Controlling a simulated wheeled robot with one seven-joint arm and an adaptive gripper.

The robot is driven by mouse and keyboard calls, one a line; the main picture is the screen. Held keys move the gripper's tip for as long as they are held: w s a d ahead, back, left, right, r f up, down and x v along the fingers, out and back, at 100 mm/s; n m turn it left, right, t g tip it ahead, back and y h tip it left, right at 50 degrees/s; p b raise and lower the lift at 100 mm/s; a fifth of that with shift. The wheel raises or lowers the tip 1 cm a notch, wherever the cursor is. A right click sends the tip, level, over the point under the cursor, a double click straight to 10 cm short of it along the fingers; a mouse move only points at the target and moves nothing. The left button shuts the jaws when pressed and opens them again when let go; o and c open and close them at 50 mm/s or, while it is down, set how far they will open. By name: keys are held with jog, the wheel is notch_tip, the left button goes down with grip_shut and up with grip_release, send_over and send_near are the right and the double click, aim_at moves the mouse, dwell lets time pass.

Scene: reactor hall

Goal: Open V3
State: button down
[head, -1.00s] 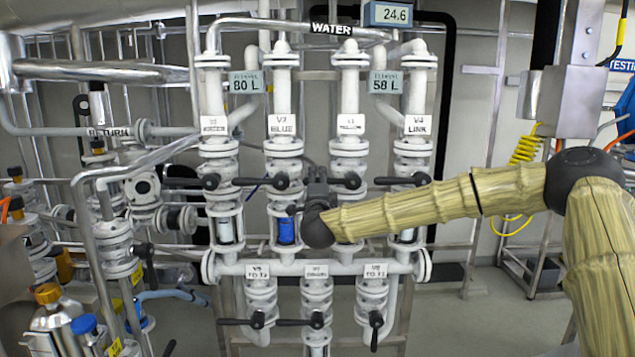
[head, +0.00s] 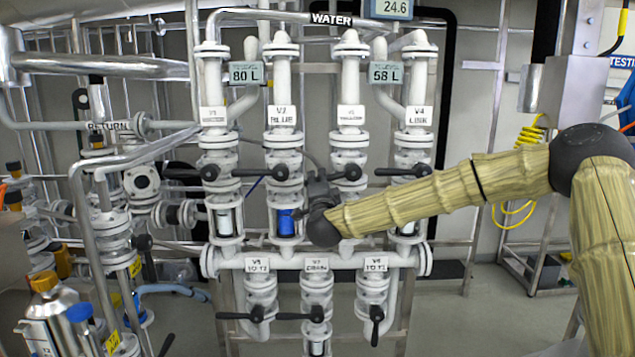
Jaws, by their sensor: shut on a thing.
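V3 is the third column from the left in the upper row, with a blurred white label (head: 350,116). Its black handle (head: 351,172) shows at the hub and reaches left, where my gripper covers its end. My gripper (head: 318,180) is shut on this handle, in front of the gap between the V2 and V3 columns. The fingers are small and dark, so their exact hold is hard to see. My wrist hides part of V3's lower column.
The V2 handle (head: 280,173) is close left of my gripper, and the V4 handle (head: 405,171) is to the right, above my forearm. V2's sight glass (head: 286,222) shows blue. Lower valve handles (head: 300,316) stick out below. Displays read 80 L (head: 245,74) and 58 L (head: 386,73).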

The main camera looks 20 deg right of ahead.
notch_tip(320, 180, down, 5)
jog(key=d+n+y+b, duration=0.2)
jog(key=d+n+b, duration=0.1)
jog(key=n, duration=0.5)
jog(key=shift+s+f, duration=0.2)
jog(key=shift+s, duration=0.25)
jog(key=c, duration=1.3)
grip_release()
jog(key=shift+r, duration=0.1)
jog(key=v, duration=1.2)
jog(key=shift+r, duration=0.1)
